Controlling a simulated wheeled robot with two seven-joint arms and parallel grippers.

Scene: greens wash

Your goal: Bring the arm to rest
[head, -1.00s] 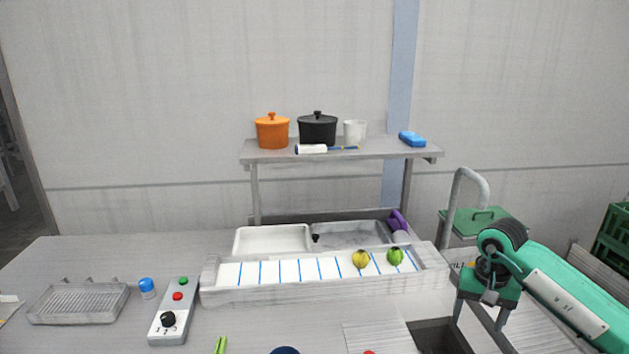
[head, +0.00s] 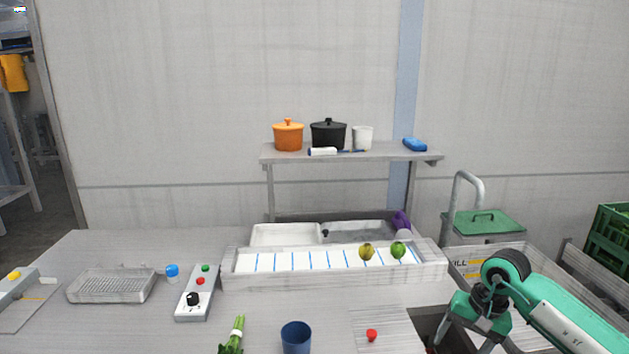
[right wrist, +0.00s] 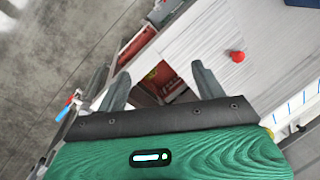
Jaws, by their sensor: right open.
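My right arm is green and comes in from the lower right of the head view. Its right gripper (head: 464,343) points down beside the dark opening (head: 426,322) at the counter's front right. In the right wrist view the two grey fingers of the gripper (right wrist: 150,68) stand wide apart with nothing between them. Beyond them lie the counter edge and a recess with something red inside. My left arm and gripper are not in view.
A red round item (head: 371,335) lies on the ribbed board, left of the opening. A blue cup (head: 296,338) and a green bunch (head: 233,336) stand further left. A white lined trough (head: 330,281) holds two round fruits. A lidded green bin (head: 484,222) stands behind my arm.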

